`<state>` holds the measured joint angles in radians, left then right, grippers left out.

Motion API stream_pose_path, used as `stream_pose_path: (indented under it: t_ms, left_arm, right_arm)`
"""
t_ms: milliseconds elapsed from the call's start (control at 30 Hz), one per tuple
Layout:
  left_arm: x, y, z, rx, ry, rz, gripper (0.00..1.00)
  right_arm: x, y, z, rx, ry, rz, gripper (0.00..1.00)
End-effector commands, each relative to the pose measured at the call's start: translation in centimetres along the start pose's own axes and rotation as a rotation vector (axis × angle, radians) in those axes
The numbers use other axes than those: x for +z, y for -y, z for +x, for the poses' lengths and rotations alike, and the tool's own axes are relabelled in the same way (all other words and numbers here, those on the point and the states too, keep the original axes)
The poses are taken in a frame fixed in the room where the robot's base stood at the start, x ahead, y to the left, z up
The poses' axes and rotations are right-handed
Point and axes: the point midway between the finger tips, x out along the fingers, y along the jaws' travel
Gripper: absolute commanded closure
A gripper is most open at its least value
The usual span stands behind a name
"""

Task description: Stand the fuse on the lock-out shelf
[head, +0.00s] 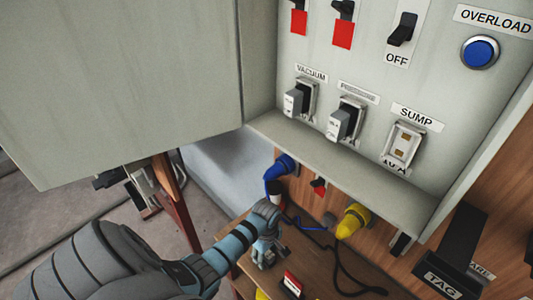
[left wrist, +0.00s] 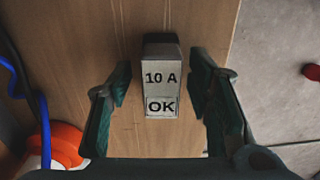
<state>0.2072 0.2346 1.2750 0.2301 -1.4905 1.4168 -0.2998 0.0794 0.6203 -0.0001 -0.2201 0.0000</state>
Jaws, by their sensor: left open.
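A grey block-shaped fuse (left wrist: 160,78) marked "10 A" and "OK" is on a wooden surface (left wrist: 85,45) in the left wrist view. My left gripper (left wrist: 161,100) is open, with one finger on each side of the fuse and visible gaps between. In the head view my left gripper (head: 265,252) is low, over a wooden shelf (head: 318,262) below the panel; the fuse is not clearly seen there. The SUMP holder (head: 403,145) on the panel shows an empty socket. I cannot tell which surface is the lock-out shelf. My right gripper is not in view.
The VACUUM fuse (head: 293,102) and PRESSURE fuse (head: 340,124) sit in the panel above. A blue connector (head: 279,168), yellow connector (head: 352,220) and black cable (head: 338,268) are near my gripper. A red-and-white object (head: 291,284) lies at the shelf's front.

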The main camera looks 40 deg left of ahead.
Motion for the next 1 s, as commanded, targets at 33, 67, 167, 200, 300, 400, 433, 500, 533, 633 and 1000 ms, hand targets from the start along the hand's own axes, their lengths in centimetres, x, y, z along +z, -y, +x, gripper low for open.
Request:
stream_pose_path:
  t_ms: [33,67,167,200,300,400,433,500,533,633,1000]
  left_arm:
    - [0.0,0.0,-0.1,0.0,0.0,0.0,0.54]
    - [0.0,0.0,-0.2,0.001,0.0,0.0,0.54]
    - [0.0,0.0,-1.1,0.001,0.0,0.0,0.54]
    - [0.0,-0.1,-1.8,0.003,0.0,0.0,0.54]
    - [-0.1,-0.1,-4.2,0.004,-0.002,0.001,0.54]
    - [-0.1,-0.1,-7.0,0.004,-0.002,0.001,0.54]
    - [-0.1,-0.1,-7.9,0.005,-0.001,0.001,0.54]
    - [-0.1,-0.1,-9.6,0.004,-0.002,0.0,0.54]
    - [-0.1,-0.1,-10.3,0.004,-0.002,0.0,0.54]
    - [0.0,-0.1,-11.6,0.003,0.0,0.001,0.54]
    - [0.0,0.0,-12.2,0.0,0.0,-0.001,0.54]
  right_arm:
    - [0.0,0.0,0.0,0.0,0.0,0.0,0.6]
    - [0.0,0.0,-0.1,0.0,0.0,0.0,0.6]
    - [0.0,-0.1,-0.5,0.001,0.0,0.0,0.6]
    - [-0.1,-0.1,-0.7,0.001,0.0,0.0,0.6]
    - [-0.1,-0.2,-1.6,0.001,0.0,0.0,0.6]
    - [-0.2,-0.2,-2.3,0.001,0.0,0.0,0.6]
    - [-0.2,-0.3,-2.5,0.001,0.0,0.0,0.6]
    - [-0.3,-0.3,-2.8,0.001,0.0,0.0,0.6]
    - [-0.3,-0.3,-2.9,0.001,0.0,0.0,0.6]
    - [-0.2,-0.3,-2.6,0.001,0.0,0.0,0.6]
    - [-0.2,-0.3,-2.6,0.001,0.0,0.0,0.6]
